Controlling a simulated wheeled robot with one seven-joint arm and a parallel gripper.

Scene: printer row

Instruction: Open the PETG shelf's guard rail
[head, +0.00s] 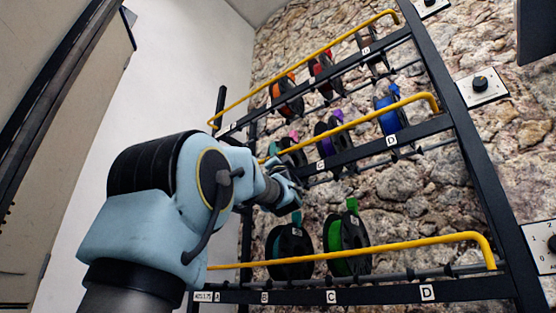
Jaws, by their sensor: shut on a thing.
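Three yellow guard rails run along a dark rack's shelves: a top rail (310,67), a middle rail (350,124) and a bottom rail (370,246). I cannot read which shelf is PETG; the small label (204,296) at the bottom shelf's left end is unclear. My gripper (287,190) is at the left part of the rack, just below the middle rail in the picture and above the bottom rail. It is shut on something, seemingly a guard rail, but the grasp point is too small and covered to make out. My arm hides the middle rail's left end.
Spools stand behind the rails, including a green one (347,245), a blue one (390,115) and an orange one (287,97). A dark upright (470,150) bounds the rack's right side. Dial panels (482,86) sit on the stone wall. A cabinet (65,80) stands left.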

